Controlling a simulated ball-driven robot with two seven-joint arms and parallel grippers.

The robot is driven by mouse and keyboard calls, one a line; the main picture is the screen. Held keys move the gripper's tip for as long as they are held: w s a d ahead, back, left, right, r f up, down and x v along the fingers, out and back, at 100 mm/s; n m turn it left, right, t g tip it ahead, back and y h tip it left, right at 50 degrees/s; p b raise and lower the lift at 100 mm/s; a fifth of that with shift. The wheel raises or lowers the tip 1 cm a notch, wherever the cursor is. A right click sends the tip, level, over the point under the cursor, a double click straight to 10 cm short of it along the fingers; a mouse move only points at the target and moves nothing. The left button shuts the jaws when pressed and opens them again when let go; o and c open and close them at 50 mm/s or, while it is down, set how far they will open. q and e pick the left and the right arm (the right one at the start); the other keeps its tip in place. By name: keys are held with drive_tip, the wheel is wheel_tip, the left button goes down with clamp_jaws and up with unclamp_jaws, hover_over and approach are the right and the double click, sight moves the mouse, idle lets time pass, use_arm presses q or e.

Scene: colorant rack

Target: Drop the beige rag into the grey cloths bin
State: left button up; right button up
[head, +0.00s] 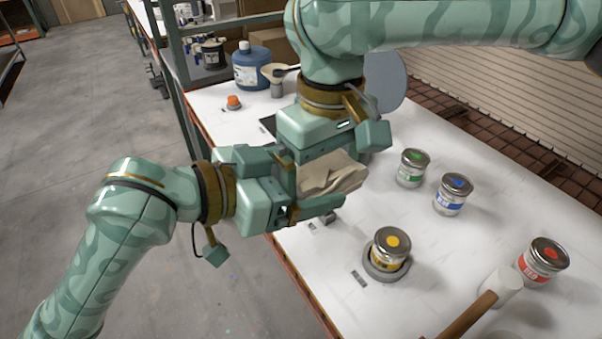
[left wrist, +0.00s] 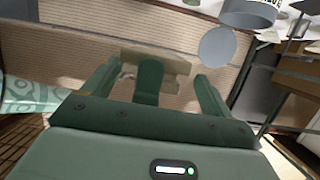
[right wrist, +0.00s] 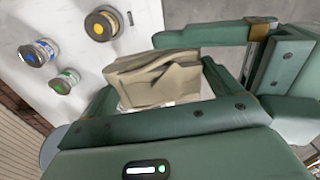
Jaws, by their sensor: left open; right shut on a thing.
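The beige rag (head: 335,176) hangs crumpled above the near left part of the white table. My right gripper (head: 328,160) is shut on it; the rag also shows between its fingers in the right wrist view (right wrist: 155,80). My left gripper (head: 293,182) is open beside the rag, its fingers reaching around my right gripper and the rag. In the left wrist view, part of the rag (left wrist: 175,65) and one right finger show between the spread left fingers (left wrist: 155,88). I cannot tell whether the left fingers touch the rag. I cannot make out the grey cloths bin in any view.
Cans with green (head: 413,168), blue (head: 452,195), yellow (head: 390,248) and red (head: 542,262) marks stand on the white table (head: 460,280). A mallet (head: 490,300) is at the near right. A blue jug (head: 251,68) stands at the far end. Open floor lies left.

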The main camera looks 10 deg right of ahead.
sight(324, 171)
use_arm(q)
drive_tip(key=shift+w, duration=0.1)
drive_tip(key=c, duration=1.1)
use_arm(e)
drive_tip(key=shift+s, duration=0.1)
use_arm(q)
drive_tip(key=shift+a, duration=0.1)
drive_tip(key=shift+c, duration=0.2)
use_arm(e)
drive_tip(key=o, duration=0.6)
wheel_tip(324, 171, up, 12)
drive_tip(key=shift+f, duration=0.1)
